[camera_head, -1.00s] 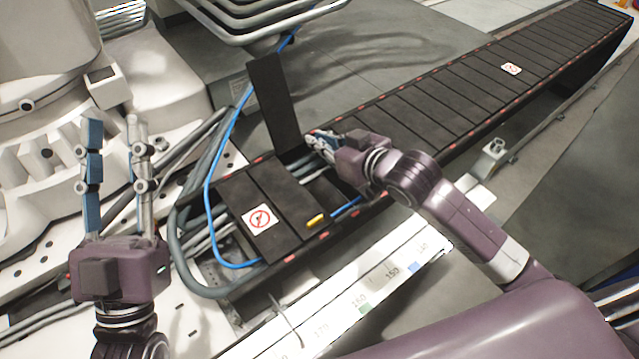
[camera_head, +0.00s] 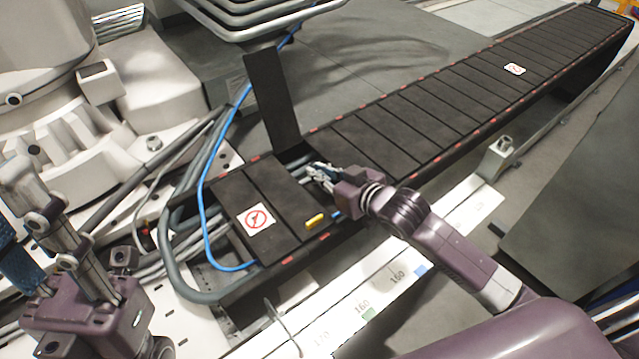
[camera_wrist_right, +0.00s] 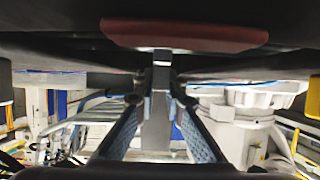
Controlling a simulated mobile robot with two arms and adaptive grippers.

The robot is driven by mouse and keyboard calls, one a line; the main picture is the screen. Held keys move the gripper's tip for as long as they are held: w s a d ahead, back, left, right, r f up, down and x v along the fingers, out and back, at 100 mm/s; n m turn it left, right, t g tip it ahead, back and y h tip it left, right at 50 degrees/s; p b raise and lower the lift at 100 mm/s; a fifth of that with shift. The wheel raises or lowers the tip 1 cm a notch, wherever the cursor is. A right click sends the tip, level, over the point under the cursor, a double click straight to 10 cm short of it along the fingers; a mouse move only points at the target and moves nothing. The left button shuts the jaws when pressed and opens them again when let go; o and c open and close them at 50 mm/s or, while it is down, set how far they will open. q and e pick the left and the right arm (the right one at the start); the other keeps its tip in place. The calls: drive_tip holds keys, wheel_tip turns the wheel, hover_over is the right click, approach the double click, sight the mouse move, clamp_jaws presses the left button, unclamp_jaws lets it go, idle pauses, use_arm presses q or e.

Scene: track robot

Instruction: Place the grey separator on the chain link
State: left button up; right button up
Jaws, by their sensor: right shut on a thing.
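The cable chain (camera_head: 430,105) runs diagonally from the lower middle to the upper right, black with red clips along its edges. One lid (camera_head: 272,100) stands upright, leaving a gap with cables in it. My right gripper (camera_head: 322,172) is at this gap. In the right wrist view its blue-padded fingers (camera_wrist_right: 158,105) are shut on a narrow grey upright piece, the grey separator (camera_wrist_right: 156,128), just under the chain's dark edge and a red clip (camera_wrist_right: 185,36). Whether the separator touches a link I cannot tell. My left gripper (camera_head: 22,215) is open and empty at the lower left.
A yellow piece (camera_head: 316,221) lies on the closed lids in front of the gap. Blue and grey cables (camera_head: 207,190) loop out of the chain's near end. A white ruled rail (camera_head: 350,298) runs along the near side. White robot machinery (camera_head: 70,140) fills the left.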

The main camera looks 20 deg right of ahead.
wheel_tip(320, 180, down, 3)
drive_tip(key=shift+b, duration=0.4)
drive_tip(key=shift+r, duration=0.15)
drive_tip(key=o, duration=0.7)
